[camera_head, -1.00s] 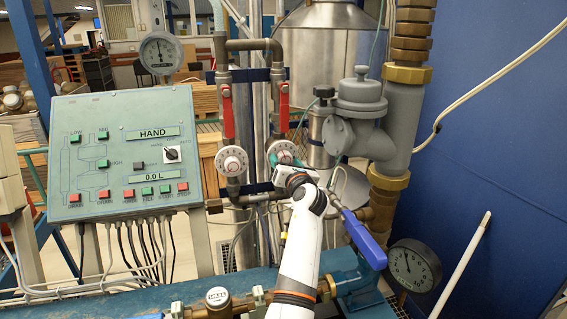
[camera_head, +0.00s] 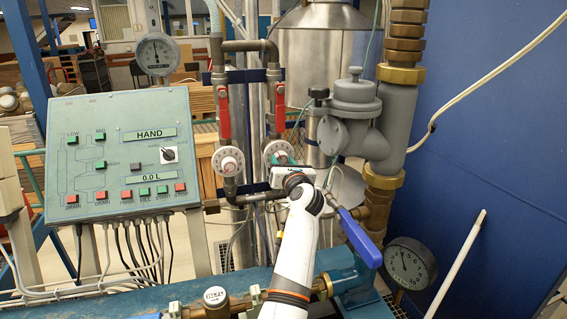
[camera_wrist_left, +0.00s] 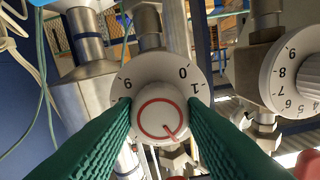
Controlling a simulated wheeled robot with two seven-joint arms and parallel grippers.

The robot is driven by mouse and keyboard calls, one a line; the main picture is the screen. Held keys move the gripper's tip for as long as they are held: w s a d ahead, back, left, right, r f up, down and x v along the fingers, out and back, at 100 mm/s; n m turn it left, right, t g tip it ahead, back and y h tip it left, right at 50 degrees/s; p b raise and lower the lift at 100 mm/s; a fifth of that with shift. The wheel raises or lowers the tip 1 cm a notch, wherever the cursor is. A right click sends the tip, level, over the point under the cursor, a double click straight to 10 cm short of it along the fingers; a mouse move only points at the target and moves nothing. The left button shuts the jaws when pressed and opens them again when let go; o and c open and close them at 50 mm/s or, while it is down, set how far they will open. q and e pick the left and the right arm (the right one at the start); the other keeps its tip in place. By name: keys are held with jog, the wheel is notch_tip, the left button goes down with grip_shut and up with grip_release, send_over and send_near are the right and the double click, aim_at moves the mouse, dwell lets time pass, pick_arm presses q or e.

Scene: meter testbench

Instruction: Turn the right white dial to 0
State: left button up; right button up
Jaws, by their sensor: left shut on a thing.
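The right white dial (camera_head: 277,150) is on the right of two vertical pipes, partly hidden behind my left gripper (camera_head: 287,168). In the left wrist view this dial (camera_wrist_left: 146,70) fills the middle, with 9, 0 and 1 readable along its upper rim. Its raised centre knob (camera_wrist_left: 160,113) has a red ring and a red line pointing to the lower right. The green fingers of my left gripper (camera_wrist_left: 160,125) are shut on the knob, one on each side. My right gripper is not in view.
The left white dial (camera_head: 229,161) is close beside; it shows at the right of the wrist view (camera_wrist_left: 295,75). Red valve handles (camera_head: 223,112) hang above the dials. A blue lever (camera_head: 361,238) is right of my arm. A control panel (camera_head: 122,155) stands at left.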

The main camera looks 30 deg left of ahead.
pick_arm(q)
jog(key=n, duration=0.2)
jog(key=shift+n, duration=0.3)
jog(key=n, duration=0.2)
jog(key=shift+n, duration=0.4)
jog(key=n+b, duration=0.2)
jog(key=n, duration=0.3)
jog(key=n+b, duration=0.4)
jog(key=n, duration=0.2)
jog(key=shift+n, duration=0.4)
jog(key=n+b, duration=0.3)
jog(key=n, duration=0.1)
jog(key=shift+r, duration=0.15)
jog(key=shift+r+n+b, duration=0.1)
jog(key=shift+n+b, duration=0.3)
jog(key=shift+n, duration=0.2)
jog(key=shift+r, duration=0.1)
